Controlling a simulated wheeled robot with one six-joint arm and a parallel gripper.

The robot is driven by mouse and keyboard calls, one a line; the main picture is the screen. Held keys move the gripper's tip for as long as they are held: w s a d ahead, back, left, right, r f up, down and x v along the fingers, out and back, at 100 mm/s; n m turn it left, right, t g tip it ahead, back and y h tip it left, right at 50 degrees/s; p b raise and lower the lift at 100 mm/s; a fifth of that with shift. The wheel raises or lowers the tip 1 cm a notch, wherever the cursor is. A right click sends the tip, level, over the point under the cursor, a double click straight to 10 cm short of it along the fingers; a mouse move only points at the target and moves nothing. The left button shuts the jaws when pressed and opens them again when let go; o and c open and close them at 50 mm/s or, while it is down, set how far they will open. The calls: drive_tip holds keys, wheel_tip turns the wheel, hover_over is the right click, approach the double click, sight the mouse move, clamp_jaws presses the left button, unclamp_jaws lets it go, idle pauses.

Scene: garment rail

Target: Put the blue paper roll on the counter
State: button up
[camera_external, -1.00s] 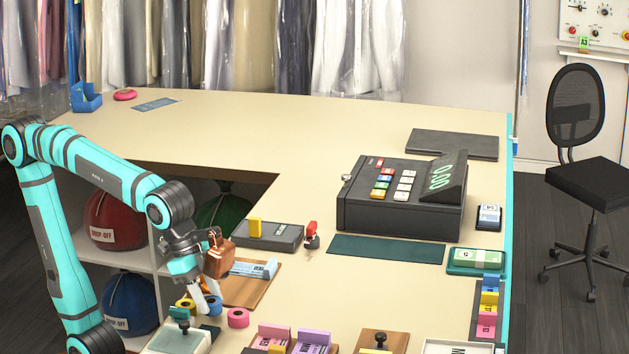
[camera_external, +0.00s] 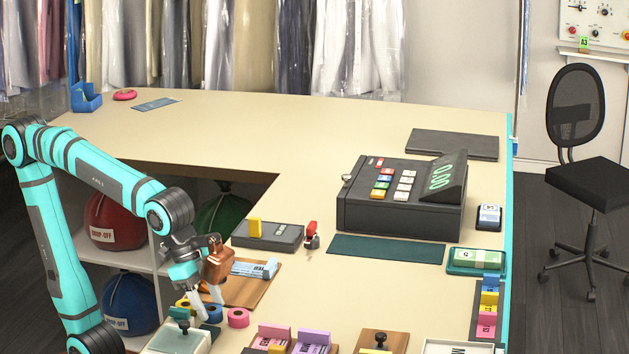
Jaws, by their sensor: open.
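My gripper (camera_external: 210,308) points down at the blue roll. Its pale fingers are apart, one toward the roll's left side and one behind or beside it. They partly cover the roll. I cannot tell whether they touch it.
A wooden clipboard with blue slips (camera_external: 255,268) lies just behind the rolls. A stamp on a pale pad (camera_external: 178,336) sits in front left. Pink and purple ticket holders (camera_external: 292,340) stand to the right. The counter's middle and far left are largely clear.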

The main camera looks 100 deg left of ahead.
drive_tip(key=v, duration=1.1)
drive_tip(key=shift+s+r, duration=0.2)
drive_tip(key=shift+r, duration=0.1)
drive_tip(key=shift+a, duration=0.1)
drive_tip(key=s+a+r+n+t, duration=0.1)
drive_tip(key=s+a+r+t, duration=0.1)
drive_tip(key=a+t, duration=0.4)
drive_tip(key=s+a+r+n+t, duration=0.1)
drive_tip(key=s+a+r+t, duration=0.1)
drive_tip(key=s+a+t, duration=0.2)
drive_tip(key=a+t, duration=0.3)
drive_tip(key=shift+s+r+y, duration=0.35)
drive_tip(key=shift+r+y, duration=0.05)
drive_tip(key=shift+a, duration=0.1)
